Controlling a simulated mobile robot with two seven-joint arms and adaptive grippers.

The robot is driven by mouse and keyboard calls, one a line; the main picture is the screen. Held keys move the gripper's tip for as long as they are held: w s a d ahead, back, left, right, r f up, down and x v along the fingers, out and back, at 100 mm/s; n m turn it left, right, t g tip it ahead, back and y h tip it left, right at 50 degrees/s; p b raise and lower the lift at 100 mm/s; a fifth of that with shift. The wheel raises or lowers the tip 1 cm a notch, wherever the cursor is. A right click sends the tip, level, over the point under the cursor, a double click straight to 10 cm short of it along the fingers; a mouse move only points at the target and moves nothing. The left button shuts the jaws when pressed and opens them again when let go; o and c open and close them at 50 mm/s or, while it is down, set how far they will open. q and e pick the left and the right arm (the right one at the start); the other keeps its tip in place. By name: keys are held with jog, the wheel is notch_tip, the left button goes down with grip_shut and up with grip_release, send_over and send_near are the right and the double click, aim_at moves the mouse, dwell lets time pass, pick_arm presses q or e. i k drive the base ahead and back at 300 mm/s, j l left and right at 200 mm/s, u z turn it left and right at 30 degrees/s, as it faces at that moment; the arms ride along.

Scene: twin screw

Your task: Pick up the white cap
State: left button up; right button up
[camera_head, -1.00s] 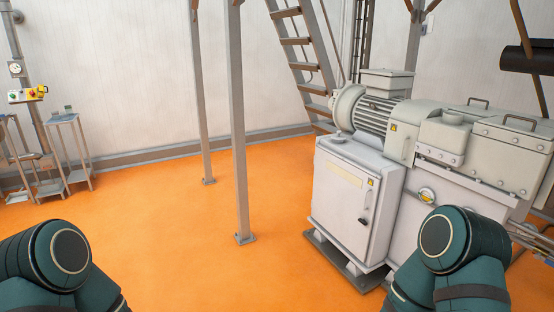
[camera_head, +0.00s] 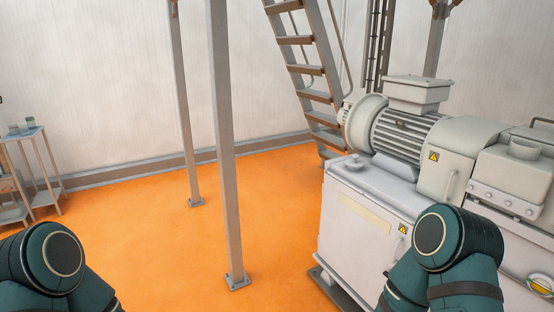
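I cannot make out the white cap for certain. A small pale round piece (camera_head: 355,161) sits on top of the white cabinet (camera_head: 358,232) of the machine, near its left back edge; it is too small to tell what it is. Neither of my grippers is in view. Only teal links of my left arm show at the lower left and of my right arm at the lower right, in front of the machine.
The large grey-white machine (camera_head: 455,150) with a ribbed motor (camera_head: 400,132) fills the right side. Grey posts (camera_head: 222,150) and a steep stair (camera_head: 305,70) stand left of it. A small table (camera_head: 28,134) is at far left. Orange floor (camera_head: 150,240) is open between.

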aim_at(354, 164)
jog(key=i+z, duration=0.2)
jog(key=i, duration=0.25)
jog(key=i+j+z, duration=0.2)
jog(key=i, duration=0.2)
jog(key=i+j+z, duration=0.15)
jog(key=i, duration=0.3)
jog(key=i+j+z, duration=0.2)
jog(key=z, duration=0.25)
jog(key=i+j+z, duration=0.35)
jog(key=z, duration=0.15)
jog(key=i+j+z, duration=0.25)
jog(key=j+z, duration=0.2)
jog(key=i+j+z, duration=0.15)
jog(key=j+z, duration=0.35)
jog(key=l, duration=0.1)
